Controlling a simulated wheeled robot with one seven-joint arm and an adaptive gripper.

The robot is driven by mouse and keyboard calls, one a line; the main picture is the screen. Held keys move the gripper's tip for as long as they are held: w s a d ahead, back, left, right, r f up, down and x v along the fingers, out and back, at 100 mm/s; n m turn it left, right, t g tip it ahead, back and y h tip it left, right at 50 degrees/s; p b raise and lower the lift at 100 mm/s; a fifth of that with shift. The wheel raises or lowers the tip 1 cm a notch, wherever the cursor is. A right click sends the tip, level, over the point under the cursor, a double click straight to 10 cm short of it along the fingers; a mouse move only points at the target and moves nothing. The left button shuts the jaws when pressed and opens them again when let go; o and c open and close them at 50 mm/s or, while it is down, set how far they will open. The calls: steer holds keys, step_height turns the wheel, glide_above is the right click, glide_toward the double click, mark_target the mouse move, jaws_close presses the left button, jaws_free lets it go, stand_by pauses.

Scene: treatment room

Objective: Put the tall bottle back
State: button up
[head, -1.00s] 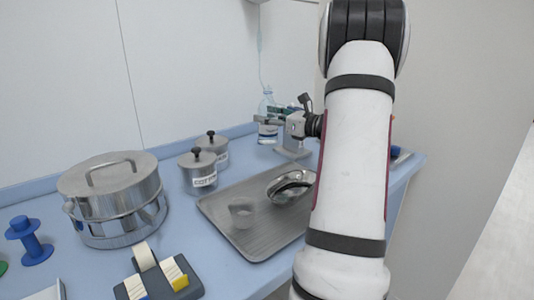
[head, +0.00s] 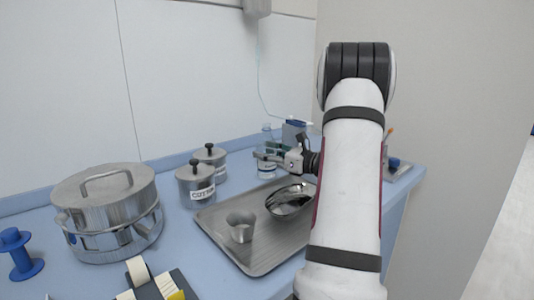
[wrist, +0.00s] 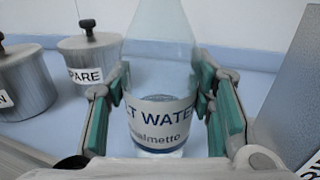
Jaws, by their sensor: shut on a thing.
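The tall bottle (head: 266,168) is clear with a white label reading "LT WATER" in the wrist view (wrist: 160,115). My gripper (head: 274,153) is shut around the bottle, with a green-padded finger on either side of its labelled part in the wrist view (wrist: 165,112). The bottle is upright, beyond the back of the metal tray, over the blue counter. I cannot tell whether its base touches the counter. My arm hides part of the counter to the right of it.
Two lidded metal pots (head: 195,184) (head: 211,158) stand left of the bottle. The metal tray (head: 258,262) in front holds a metal cup (head: 240,227) and a shiny bowl (head: 290,201). A grey-blue box (head: 293,132) stands behind my gripper. A large steel drum (head: 108,215) is at left.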

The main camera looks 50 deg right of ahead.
steer(key=o, duration=1.3)
steer(key=shift+o, duration=0.2)
